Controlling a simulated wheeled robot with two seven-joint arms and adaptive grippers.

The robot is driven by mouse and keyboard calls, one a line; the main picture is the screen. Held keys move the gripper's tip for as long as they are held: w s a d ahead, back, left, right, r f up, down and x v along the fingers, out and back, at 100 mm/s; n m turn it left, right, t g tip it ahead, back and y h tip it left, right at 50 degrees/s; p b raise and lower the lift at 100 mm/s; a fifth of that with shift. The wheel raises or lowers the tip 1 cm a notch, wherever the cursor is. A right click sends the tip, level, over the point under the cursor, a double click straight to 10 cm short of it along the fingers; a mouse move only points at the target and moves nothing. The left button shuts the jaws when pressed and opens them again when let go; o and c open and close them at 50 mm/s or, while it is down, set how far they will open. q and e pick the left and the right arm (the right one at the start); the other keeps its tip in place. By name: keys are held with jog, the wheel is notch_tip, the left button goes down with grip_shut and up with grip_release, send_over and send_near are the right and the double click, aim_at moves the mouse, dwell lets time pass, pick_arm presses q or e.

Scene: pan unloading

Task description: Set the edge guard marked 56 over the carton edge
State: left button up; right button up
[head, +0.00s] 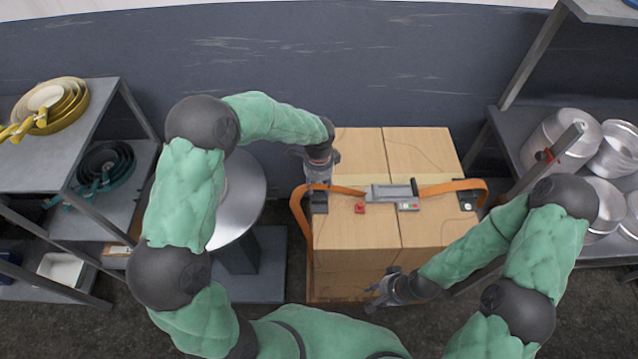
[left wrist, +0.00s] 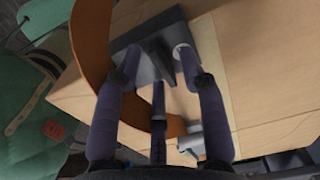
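A dark grey edge guard (head: 319,207) is at the carton's left top edge, beside the orange strap. Its plate and raised rib show in the left wrist view (left wrist: 130,42). My left gripper (head: 318,180) is directly over this guard. In the left wrist view its fingers (left wrist: 157,62) reach down around the rib; whether they press on it is unclear. The number 56 is not readable. A second dark guard (head: 467,201) with a pale mark is at the right edge. My right gripper (head: 376,293) is open and empty at the carton's front. The carton (head: 350,232) stands upright.
The orange strap (head: 440,187) crosses the carton top and bulges at both sides. A metal tensioner (head: 390,192), a small grey device (head: 408,206) and a red piece (head: 360,208) are on top. Shelves with pans (head: 60,105) and pots (head: 565,140) flank the carton.

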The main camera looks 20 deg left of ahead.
pick_arm(q)
notch_tip(320, 180, up, 12)
dwell(0.7)
